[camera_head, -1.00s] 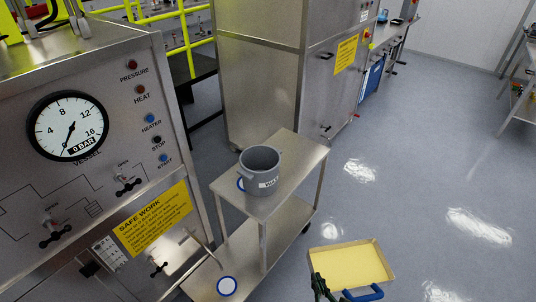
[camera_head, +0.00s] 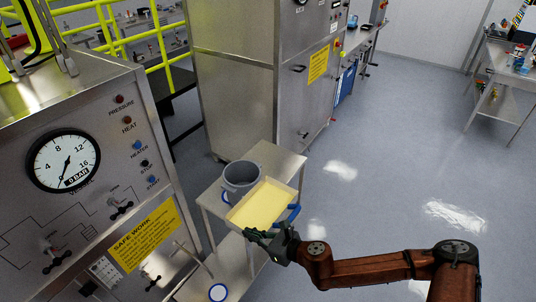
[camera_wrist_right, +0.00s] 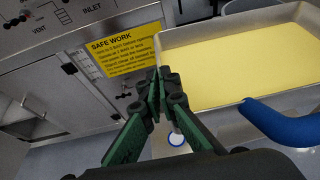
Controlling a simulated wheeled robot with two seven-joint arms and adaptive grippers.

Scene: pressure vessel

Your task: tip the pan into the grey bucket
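The pan (camera_head: 232,222) is a shallow metal tray with a flat yellow filling and a blue handle (camera_head: 294,212). It is off the floor and in front of the grey bucket's right side in the head view. My right gripper (camera_head: 254,234) is shut on its near rim; the wrist view shows the fingers (camera_wrist_right: 165,88) together at the pan's edge (camera_wrist_right: 230,32). The filling still covers the pan; I cannot tell its exact tilt. The grey bucket (camera_head: 236,178) stands upright on the cart, its lower right side hidden by the pan. My left gripper is not in view.
The steel two-shelf cart (camera_head: 277,160) carries the bucket. A gauge panel (camera_head: 95,110) stands close on the left, and a tall steel cabinet (camera_head: 235,90) stands behind. The floor (camera_head: 390,160) to the right is open. A steel bench (camera_head: 505,75) is at the far right.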

